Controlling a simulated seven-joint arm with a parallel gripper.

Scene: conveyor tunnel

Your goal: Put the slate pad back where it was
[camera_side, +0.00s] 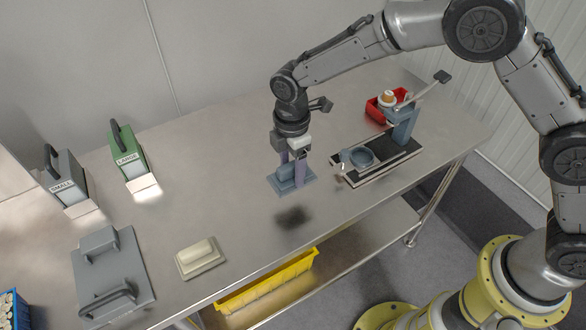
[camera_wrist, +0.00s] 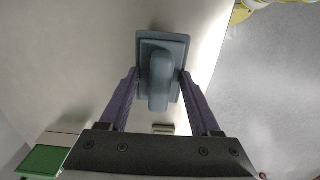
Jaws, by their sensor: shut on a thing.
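The slate pad (camera_side: 307,182) is a blue-grey square plate with a raised block handle on top. In the wrist view the slate pad (camera_wrist: 177,44) sits between the two purple fingers of my gripper (camera_wrist: 160,88). The pad looks about level.
A cream pad (camera_side: 201,258) and a large grey plate with handles (camera_side: 135,268) lie at the left front. Tunnels marked SMALL (camera_side: 66,180) and LARGE (camera_side: 126,155) stand behind. A black-based fixture (camera_side: 400,152) and red bin (camera_side: 374,110) stand right. A yellow bin (camera_side: 270,287) sits below.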

